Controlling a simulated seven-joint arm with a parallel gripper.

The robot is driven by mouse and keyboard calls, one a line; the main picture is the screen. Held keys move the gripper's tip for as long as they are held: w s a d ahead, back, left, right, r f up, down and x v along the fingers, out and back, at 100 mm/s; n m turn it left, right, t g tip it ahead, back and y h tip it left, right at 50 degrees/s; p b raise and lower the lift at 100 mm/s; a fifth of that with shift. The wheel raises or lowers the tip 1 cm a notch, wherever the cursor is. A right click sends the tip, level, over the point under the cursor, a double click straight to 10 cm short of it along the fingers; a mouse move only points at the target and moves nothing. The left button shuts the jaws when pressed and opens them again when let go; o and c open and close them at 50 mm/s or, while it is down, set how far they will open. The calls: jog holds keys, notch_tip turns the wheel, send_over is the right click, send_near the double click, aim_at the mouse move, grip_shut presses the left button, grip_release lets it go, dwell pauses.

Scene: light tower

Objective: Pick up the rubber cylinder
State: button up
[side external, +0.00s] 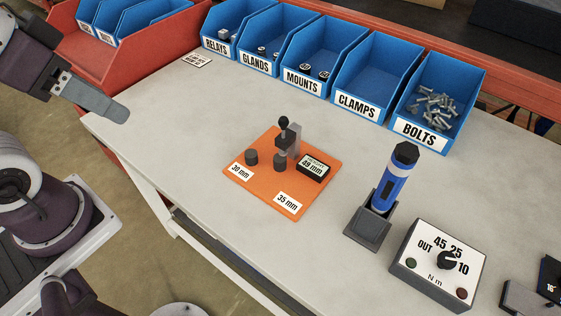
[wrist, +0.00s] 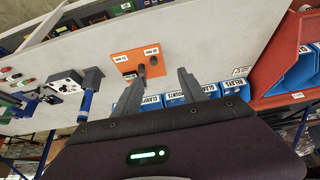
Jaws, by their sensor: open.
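An orange board (side external: 267,192) lies on the bench with labels "30 mm" and "35 mm". A short dark cylinder (side external: 251,157) stands on it near the "30 mm" label. A second dark cylinder (side external: 280,163) stands below a grey post device with a black knob (side external: 284,123). I cannot tell by material which is rubber. A dark box (side external: 313,167) with a white label, seemingly "49 mm", sits beside the device. My gripper (side external: 118,112) is open and empty, high at the left, apart from the board. In the wrist view its fingers (wrist: 160,76) frame the distant orange board (wrist: 124,69).
Blue bins marked relays, glands, mounts, clamps and bolts (side external: 438,100) line the back. A blue tool (side external: 391,184) stands in a dark holder right of the board. A torque dial box (side external: 440,265) is at the front right. The bench left of the board is clear.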

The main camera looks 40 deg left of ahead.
jog(key=c, duration=0.3)
jog(key=shift+c, duration=0.2)
jog(key=w+a+f+m+t+y, duration=0.1)
jog(key=w+a, duration=0.3)
jog(key=w, duration=0.4)
jog(key=w+a+f+m+t+y, duration=0.15)
jog(key=w+a, duration=0.25)
jog(key=w, duration=0.4)
jog(key=w+a+f+m+h, duration=0.2)
jog(key=w+f+m, duration=0.4)
jog(key=w, duration=0.4)
jog(key=m+g+h, duration=0.2)
jog(key=m+h, duration=0.2)
jog(key=h, duration=0.8)
send_over(231, 162)
notch_tip(231, 162, down, 16)
jog(key=shift+f, duration=0.2)
jog(key=shift+t, duration=0.25)
jog(key=x, duration=1.1)
jog(key=shift+w+d+f, duration=0.2)
jog(key=shift+d, duration=0.1)
